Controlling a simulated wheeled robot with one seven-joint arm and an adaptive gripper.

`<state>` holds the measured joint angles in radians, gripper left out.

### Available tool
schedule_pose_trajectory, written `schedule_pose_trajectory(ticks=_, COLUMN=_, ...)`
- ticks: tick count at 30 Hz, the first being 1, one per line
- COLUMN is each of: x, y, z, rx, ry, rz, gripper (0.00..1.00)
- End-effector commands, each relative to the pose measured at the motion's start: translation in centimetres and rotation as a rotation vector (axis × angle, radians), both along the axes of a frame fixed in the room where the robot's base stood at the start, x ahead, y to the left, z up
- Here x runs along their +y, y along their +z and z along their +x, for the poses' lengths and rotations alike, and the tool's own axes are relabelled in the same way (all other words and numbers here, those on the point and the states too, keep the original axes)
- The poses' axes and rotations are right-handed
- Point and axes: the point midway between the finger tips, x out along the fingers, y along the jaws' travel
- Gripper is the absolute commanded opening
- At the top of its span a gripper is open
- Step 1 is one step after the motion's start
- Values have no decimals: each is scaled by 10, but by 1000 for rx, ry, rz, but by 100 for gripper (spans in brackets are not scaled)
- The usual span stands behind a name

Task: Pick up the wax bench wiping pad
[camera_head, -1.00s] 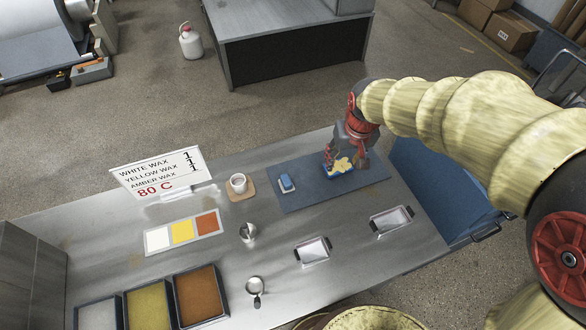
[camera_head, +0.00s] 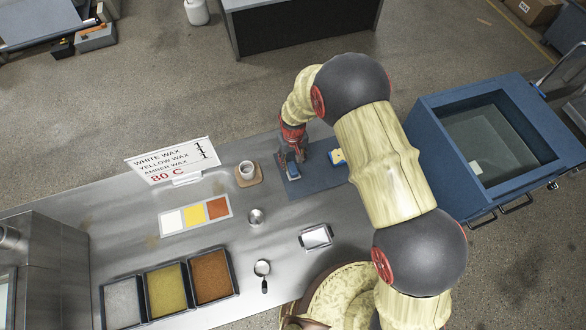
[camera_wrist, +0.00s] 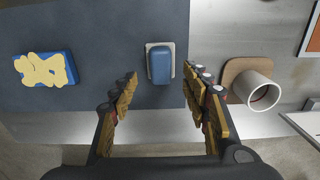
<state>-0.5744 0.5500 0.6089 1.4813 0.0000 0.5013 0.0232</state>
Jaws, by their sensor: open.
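A small plain blue pad (camera_head: 293,173) sits in a shallow pale holder on the dark blue-grey mat (camera_head: 307,188). It also shows in the wrist view (camera_wrist: 160,66), between and beyond my fingertips. A second blue pad (camera_head: 338,157) with yellow blotches lies to its right on the mat, partly hidden by my arm; in the wrist view it is at the left (camera_wrist: 46,70). My gripper (camera_head: 292,161) is open and empty, above the plain blue pad, its fingers spread on either side. I cannot tell if they touch it.
A white cup (camera_head: 246,170) on a tan coaster stands left of the mat, close to my fingers. A sign (camera_head: 172,161), a colour card, a metal cup (camera_head: 256,216), a metal tray (camera_head: 316,237) and wax trays occupy the bench. A blue tank (camera_head: 440,135) stands right.

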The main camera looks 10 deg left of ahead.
Motion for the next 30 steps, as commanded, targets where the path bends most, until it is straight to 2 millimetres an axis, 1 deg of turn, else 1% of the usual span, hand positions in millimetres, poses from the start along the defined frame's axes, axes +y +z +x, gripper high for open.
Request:
schedule_pose_trajectory(ticks=1, x=0, y=-7, z=0, rx=1, ry=0, rz=-1, gripper=47)
schedule_pose_trajectory(ticks=5, x=0, y=-15, z=-1, rx=1, ry=-1, rz=-1, gripper=47)
schedule_pose_trajectory(ticks=8, x=0, y=-27, z=-2, rx=3, ry=-1, rz=-2, gripper=47)
schedule_pose_trajectory(ticks=12, x=1, y=-49, z=-3, rx=2, ry=-1, rz=-1, gripper=47)
schedule_pose_trajectory(ticks=15, x=1, y=-58, z=-2, rx=1, ry=-1, rz=-1, gripper=47)
schedule_pose_trajectory(ticks=22, x=1, y=-58, z=-2, rx=0, ry=-1, rz=0, gripper=47)
schedule_pose_trajectory(ticks=30, x=1, y=-58, z=-2, rx=0, ry=-1, rz=0, gripper=32)
